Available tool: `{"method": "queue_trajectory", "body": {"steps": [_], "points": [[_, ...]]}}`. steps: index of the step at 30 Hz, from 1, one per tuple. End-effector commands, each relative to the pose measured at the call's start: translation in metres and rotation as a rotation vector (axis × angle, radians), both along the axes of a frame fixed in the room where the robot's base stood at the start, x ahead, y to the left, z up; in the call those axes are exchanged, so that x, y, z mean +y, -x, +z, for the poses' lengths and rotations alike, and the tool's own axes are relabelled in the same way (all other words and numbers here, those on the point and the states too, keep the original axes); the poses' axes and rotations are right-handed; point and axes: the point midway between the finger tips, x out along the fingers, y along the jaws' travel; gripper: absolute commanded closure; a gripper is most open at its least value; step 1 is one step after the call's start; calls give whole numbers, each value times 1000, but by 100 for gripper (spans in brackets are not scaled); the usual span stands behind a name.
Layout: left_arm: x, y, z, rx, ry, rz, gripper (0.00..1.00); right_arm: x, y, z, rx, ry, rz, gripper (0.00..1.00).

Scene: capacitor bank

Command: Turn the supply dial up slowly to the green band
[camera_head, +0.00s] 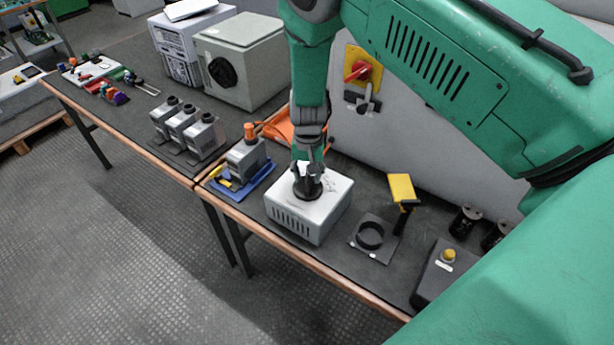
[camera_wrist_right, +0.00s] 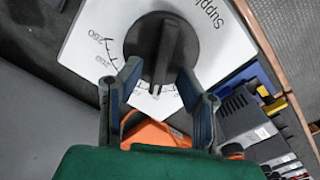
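The supply unit is a white box (camera_head: 330,205) with a vented front, on the bench in the head view. Its black dial (camera_head: 307,190) is on top. In the right wrist view the dial (camera_wrist_right: 158,40) is a round knob with a raised bar, on a white face (camera_wrist_right: 92,35) with printed numbers and part of the word "Supply". My right gripper (camera_wrist_right: 160,68) is open, its two fingers either side of the bar's near end; I cannot tell whether they touch it. In the head view this gripper (camera_head: 307,170) is right over the dial. No green band shows. My left gripper is out of view.
A grey capacitor on a blue tray (camera_head: 262,176) stands left of the supply, with an orange object (camera_head: 280,128) behind. A black ring fixture (camera_head: 370,236) and a yellow-topped post (camera_head: 402,188) stand to the right. A red switch (camera_head: 358,70) is on the panel behind.

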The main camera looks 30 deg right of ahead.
Motion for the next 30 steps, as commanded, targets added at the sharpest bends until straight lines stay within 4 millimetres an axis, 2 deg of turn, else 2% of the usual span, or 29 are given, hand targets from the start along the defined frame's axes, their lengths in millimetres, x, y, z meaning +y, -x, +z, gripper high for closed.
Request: {"method": "queue_trajectory", "body": {"steps": [9, 15, 21, 30], "points": [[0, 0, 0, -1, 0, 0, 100, 0, -1, 65, -3, 1, 1, 68], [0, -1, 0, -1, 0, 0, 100, 0, -2, 97, -1, 1, 0, 68], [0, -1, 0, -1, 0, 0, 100, 0, -1, 109, 2, 0, 0, 68], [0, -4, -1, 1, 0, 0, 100, 0, -1, 110, 2, 0, 0, 68]]}}
